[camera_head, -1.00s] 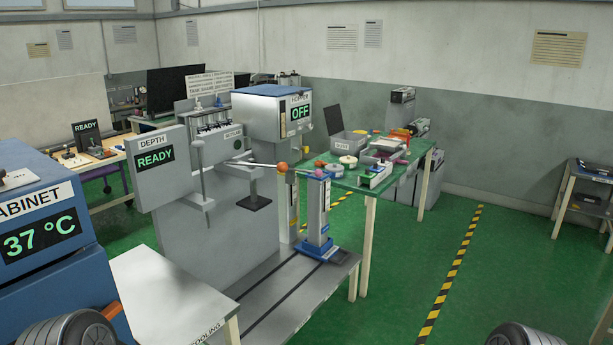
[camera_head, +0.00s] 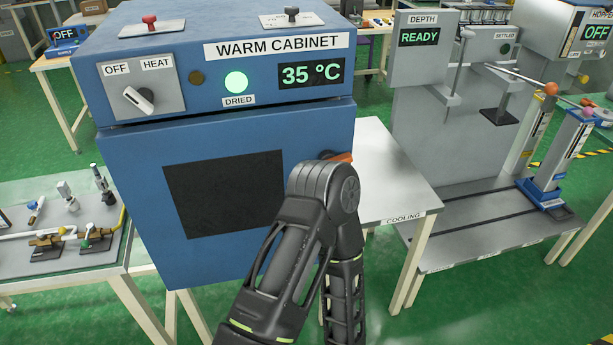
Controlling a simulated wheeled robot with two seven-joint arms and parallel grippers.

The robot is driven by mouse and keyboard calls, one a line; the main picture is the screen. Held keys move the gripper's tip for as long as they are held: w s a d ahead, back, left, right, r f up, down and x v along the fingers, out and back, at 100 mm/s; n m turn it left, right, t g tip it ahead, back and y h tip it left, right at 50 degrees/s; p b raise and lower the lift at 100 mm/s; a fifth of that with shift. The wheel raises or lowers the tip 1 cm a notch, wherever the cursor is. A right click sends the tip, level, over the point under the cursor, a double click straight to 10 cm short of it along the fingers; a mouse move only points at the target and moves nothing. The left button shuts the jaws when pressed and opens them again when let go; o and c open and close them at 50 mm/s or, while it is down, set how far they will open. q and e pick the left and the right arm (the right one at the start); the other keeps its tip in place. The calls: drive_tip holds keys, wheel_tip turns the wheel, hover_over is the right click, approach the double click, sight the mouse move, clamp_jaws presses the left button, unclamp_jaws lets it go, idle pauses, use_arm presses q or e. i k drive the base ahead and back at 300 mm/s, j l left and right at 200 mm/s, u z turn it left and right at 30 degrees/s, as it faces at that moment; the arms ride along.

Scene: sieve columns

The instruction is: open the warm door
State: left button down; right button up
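The blue warm cabinet (camera_head: 225,75) stands large at left centre. Its warm door (camera_head: 135,210), with a dark window (camera_head: 226,193), looks shut in the front face. An orange piece, likely the door handle (camera_head: 341,157), shows at the door's right edge, partly hidden by my arm. One dark arm of mine is bent in front of the door's right side, its upper joint just below that orange piece. Neither gripper can be seen.
A white cooling table (camera_head: 385,185) stands close on the right, beside the press stand (camera_head: 480,225). A bench with fittings (camera_head: 60,260) is on the left. Green floor shows between them.

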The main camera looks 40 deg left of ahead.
sight(203, 195)
drive_tip(key=u, duration=1.95)
drive_tip(key=k+z, duration=0.1)
drive_tip(key=z, duration=0.4)
drive_tip(key=k+z, duration=0.1)
drive_tip(key=z, duration=0.4)
drive_tip(key=k+z, duration=0.1)
drive_tip(key=z, duration=0.35)
drive_tip(key=k+z, duration=0.1)
drive_tip(key=z, duration=0.4)
